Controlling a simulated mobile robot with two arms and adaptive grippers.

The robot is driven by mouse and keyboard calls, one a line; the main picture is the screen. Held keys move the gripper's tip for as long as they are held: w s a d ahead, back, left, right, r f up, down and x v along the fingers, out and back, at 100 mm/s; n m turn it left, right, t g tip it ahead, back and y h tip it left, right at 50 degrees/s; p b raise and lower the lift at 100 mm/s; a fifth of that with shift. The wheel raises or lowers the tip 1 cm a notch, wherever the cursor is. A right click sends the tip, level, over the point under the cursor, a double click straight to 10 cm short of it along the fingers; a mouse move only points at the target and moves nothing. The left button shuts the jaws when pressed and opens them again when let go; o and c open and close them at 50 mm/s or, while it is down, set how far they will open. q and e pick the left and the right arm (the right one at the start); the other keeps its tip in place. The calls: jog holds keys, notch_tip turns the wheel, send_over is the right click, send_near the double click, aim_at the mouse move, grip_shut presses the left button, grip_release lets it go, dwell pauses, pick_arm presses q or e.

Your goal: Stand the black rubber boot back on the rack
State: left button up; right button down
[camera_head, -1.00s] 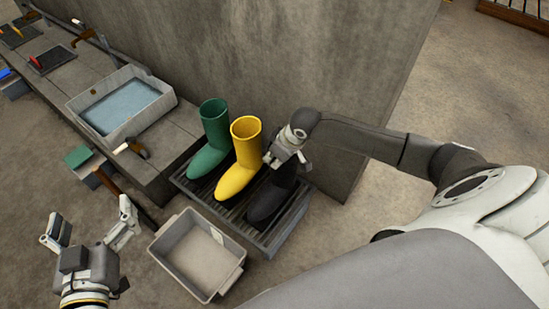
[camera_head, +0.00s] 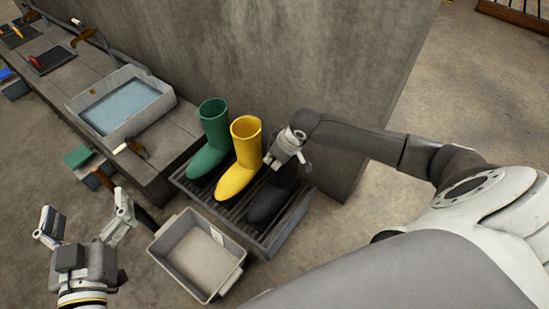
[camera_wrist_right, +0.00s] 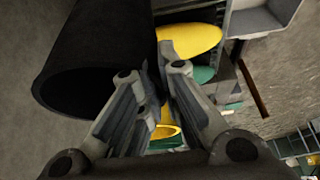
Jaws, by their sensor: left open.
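The black rubber boot (camera_head: 268,203) is at the right end of the rack (camera_head: 235,215), toe toward the front, beside the yellow boot. My right gripper (camera_head: 283,163) is at the top of its shaft and hides part of it. In the right wrist view the black boot's open shaft (camera_wrist_right: 85,60) fills the upper left. There my right gripper's fingers (camera_wrist_right: 152,78) are close together at the edge of the shaft and look shut on its wall. My left gripper (camera_head: 85,212) is open and empty, at the lower left above the floor.
A yellow boot (camera_head: 240,165) and a green boot (camera_head: 212,140) stand on the rack to the left. An empty grey bin (camera_head: 190,268) is in front of the rack. A concrete wall (camera_head: 270,60) rises behind. A water basin (camera_head: 125,105) sits on the ledge.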

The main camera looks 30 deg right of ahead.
jog(key=shift+f, duration=0.25)
jog(key=c, duration=1.6)
grip_release()
jog(key=shift+o, duration=0.2)
jog(key=shift+f, duration=0.15)
jog(key=shift+s, duration=0.1)
